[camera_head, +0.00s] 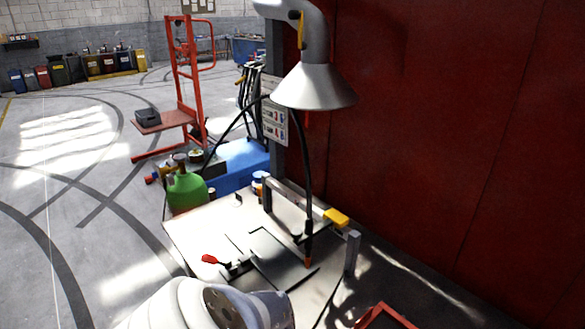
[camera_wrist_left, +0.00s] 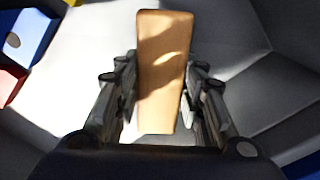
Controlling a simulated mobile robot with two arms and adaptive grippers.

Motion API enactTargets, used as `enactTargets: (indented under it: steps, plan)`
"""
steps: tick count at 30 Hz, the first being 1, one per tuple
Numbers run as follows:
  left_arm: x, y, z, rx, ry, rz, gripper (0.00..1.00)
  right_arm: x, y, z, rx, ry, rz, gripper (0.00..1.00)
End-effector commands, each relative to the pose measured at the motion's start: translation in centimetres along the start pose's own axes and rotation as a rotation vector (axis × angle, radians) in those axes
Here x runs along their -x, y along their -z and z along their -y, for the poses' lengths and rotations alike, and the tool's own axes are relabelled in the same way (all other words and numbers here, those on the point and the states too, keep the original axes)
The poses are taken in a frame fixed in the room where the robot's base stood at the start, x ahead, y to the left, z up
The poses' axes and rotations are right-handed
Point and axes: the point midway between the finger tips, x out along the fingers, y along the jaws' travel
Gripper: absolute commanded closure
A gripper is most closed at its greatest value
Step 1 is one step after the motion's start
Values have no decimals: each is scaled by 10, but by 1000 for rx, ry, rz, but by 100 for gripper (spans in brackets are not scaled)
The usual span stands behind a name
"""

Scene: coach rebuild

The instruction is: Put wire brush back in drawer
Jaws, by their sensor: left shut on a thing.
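My left gripper (camera_wrist_left: 160,68) is shut on a light wooden piece, apparently the wire brush (camera_wrist_left: 164,38). It sits upright in the picture between the two fingers, with a bright patch of light on it. No bristles show. In the head view a white arm link of mine fills the bottom, and neither gripper shows there. A red-rimmed open box or drawer (camera_head: 388,317) is cut off at the bottom right of the head view. I cannot tell if it is the drawer.
A grey extraction hood (camera_head: 314,86) hangs above. A red wall (camera_head: 430,120) closes the right side. Open floor lies left.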

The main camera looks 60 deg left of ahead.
Motion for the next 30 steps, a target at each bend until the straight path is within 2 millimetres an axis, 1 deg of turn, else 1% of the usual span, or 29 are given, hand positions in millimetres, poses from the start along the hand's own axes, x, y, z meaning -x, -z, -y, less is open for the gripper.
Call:
enactTargets:
  steps: [1,2,3,4,13,17,20,23,30]
  plan:
    - [-2,0,0,0,0,0,86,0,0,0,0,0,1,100]
    - [-1,0,0,0,0,0,57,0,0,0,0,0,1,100]
    - [-1,0,0,0,0,0,48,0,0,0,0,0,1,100]
    - [-1,0,0,0,0,0,44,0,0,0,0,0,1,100]
    - [-1,0,0,0,0,0,44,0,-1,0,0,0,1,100]
    - [4,0,0,0,0,0,44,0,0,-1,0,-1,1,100]
    - [15,-1,0,0,2,1,44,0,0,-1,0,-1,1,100]
    - [31,-1,0,-1,1,2,44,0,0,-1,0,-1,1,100]
    - [78,-1,1,0,2,2,44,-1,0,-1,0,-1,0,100]
